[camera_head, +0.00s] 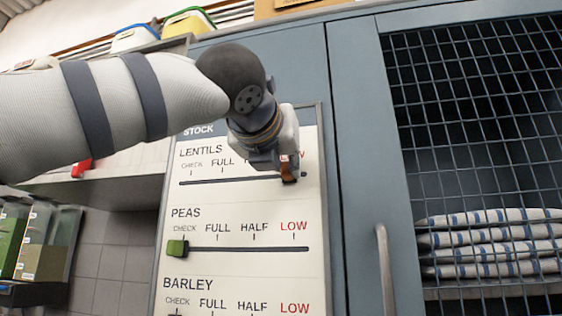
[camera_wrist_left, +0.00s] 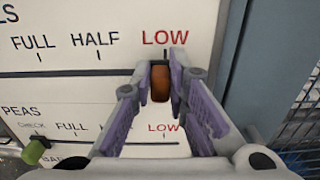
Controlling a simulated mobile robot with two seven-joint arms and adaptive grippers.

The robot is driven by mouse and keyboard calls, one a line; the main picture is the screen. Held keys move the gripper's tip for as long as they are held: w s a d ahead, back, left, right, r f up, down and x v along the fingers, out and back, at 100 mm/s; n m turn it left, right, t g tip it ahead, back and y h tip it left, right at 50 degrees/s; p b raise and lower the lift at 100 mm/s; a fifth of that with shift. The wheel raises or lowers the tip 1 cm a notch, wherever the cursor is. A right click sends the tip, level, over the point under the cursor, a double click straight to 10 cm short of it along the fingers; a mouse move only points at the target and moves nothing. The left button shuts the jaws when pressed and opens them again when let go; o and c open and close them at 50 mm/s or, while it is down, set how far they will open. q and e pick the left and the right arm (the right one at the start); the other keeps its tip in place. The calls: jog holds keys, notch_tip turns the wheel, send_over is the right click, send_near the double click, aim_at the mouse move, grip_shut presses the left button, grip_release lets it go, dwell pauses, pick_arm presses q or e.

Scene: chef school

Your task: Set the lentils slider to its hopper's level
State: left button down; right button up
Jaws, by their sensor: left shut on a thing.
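The white stock board (camera_head: 195,288) has a row for lentils at the top, marked CHECK, FULL, HALF and LOW. The brown lentils slider (camera_head: 289,172) stands at the right end of its track, at the LOW mark. It also shows in the left wrist view (camera_wrist_left: 160,83), right below the word LOW. My left gripper (camera_head: 282,165) is shut on this slider, with one finger on each side of it in the left wrist view (camera_wrist_left: 160,78). Part of the lentils row is hidden behind my gripper in the head view. My right gripper is out of view.
The green peas slider (camera_head: 177,248) stands at CHECK in the row below. Clear hoppers (camera_head: 40,240) stand at the left edge, partly cut off; I cannot tell which holds lentils. A cabinet handle (camera_head: 384,268) and a wire mesh door (camera_head: 480,150) are on the right.

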pick_arm(q)
jog(key=shift+s+d, duration=0.15)
jog(key=shift+d, duration=0.25)
jog(key=c, duration=1.6)
grip_release()
jog(key=shift+d, duration=0.2)
jog(key=shift+o, duration=0.2)
jog(key=shift+a, duration=0.1)
jog(key=v, duration=1.2)
